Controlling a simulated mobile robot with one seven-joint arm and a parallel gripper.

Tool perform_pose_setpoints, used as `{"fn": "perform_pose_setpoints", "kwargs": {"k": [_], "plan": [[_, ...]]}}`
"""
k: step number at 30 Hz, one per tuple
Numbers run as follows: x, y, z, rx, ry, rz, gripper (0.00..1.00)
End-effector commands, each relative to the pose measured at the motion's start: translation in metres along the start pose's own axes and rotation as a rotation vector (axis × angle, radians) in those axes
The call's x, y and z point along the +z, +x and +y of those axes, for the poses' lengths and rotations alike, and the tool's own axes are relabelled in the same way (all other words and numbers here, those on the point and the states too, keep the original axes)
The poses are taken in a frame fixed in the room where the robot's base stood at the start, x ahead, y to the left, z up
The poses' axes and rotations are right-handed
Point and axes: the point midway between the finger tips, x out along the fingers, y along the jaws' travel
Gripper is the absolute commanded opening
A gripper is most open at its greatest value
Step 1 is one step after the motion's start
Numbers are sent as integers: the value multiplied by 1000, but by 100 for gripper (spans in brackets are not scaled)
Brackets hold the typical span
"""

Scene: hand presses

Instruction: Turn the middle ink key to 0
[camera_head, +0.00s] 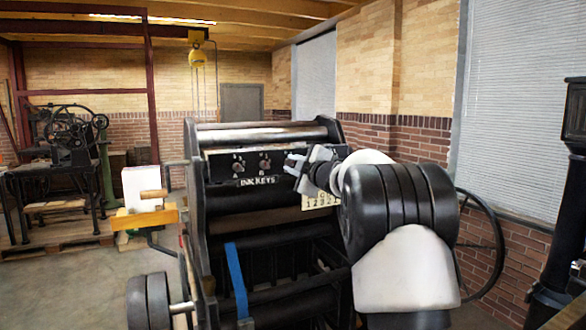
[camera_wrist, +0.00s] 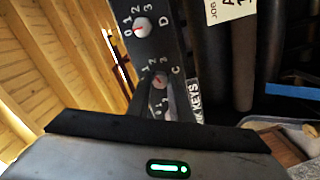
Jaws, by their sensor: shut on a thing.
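The black ink key panel (camera_head: 222,169) spans the front of the press, with an INK KEYS label (camera_head: 258,181) below its knobs. Two knobs show clear of my gripper, one at the left (camera_head: 239,167) and one nearer the label's right end (camera_head: 265,163). In the wrist view the dials lettered D (camera_wrist: 141,27) and C (camera_wrist: 160,80) show, each with numbers and a red mark.
The press's black rollers lie below the panel, with a blue strip (camera_head: 236,280) in front. A numbered card (camera_head: 319,201) hangs right of the label. My arm covers the panel's right part.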

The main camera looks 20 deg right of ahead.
Motion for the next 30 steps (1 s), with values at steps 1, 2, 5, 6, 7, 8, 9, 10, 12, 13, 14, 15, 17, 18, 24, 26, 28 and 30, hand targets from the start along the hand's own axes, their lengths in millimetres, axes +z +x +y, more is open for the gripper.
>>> {"fn": "perform_pose_setpoints", "kwargs": {"k": [1, 2, 5, 6, 7, 8, 9, 10, 12, 13, 14, 15, 17, 18, 24, 26, 28, 30], "plan": [[0, 0, -2, 0, -46, 0, 0], [0, 0, -2, 0, -75, -1, 0], [0, 0, -2, -1, -170, -4, 0], [0, 0, -2, -2, -207, -5, 0], [0, 0, -3, -2, -236, -6, 0], [0, 0, -2, -2, -264, -8, 0], [0, 0, -2, -3, -302, -10, 0], [0, 0, -2, -3, -331, -11, 0], [0, 0, -3, -4, -398, -13, 0], [0, 0, -3, -4, -425, -14, 0], [0, 0, -3, -4, -454, -15, 0], [0, 0, -3, -5, -493, -16, 0], [0, 0, -3, -6, -549, -18, 0], [0, 0, -4, -6, -587, -19, 0], [0, 0, -4, -7, -776, -25, 0], [0, 0, -4, -8, -830, -27, 0], [0, 0, -4, -8, -894, -30, 0], [0, 0, -3, -8, -950, -31, 0]]}}
